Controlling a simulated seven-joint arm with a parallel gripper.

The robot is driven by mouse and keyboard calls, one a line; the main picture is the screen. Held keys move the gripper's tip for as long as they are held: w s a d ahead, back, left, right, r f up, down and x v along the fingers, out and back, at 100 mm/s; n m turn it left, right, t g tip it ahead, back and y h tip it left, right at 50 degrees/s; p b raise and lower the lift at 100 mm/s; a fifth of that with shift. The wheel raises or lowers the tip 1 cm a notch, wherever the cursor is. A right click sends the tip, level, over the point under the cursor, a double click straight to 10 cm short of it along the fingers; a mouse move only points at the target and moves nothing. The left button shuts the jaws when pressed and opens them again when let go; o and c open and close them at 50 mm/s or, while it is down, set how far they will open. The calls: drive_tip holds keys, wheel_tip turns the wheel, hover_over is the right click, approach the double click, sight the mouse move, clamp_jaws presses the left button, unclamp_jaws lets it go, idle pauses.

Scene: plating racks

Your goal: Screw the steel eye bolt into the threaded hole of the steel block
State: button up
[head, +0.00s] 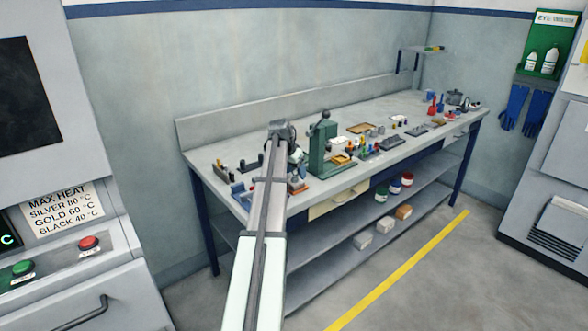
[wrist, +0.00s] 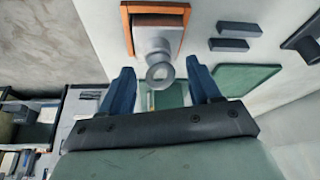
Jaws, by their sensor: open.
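The steel eye bolt (wrist: 160,74) shows in the wrist view as a grey ring in the gap between my fingertips, with a pale shank or collar behind it. The steel block (wrist: 173,38) is light grey, behind the ring, in an orange-rimmed tray (wrist: 127,30). The bolt appears at the block, but I cannot tell how deep it sits in the hole. My gripper (wrist: 159,68) is open, with one dark blue finger on each side of the ring and a visible gap to each. In the head view my arm hides most of this spot.
A green press (head: 323,150) stands on the workbench (head: 345,182) right of my arm. In the wrist view, two dark bars (wrist: 236,27) and a green mat (wrist: 245,78) lie right of the tray. Many small items crowd the bench farther right.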

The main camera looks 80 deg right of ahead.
sight(295, 169)
drive_tip(key=shift+c, duration=0.3)
drive_tip(key=c, duration=1.1)
drive_tip(key=o, duration=1.1)
drive_tip(key=shift+c, duration=1.2)
drive_tip(key=shift+r, duration=2.55)
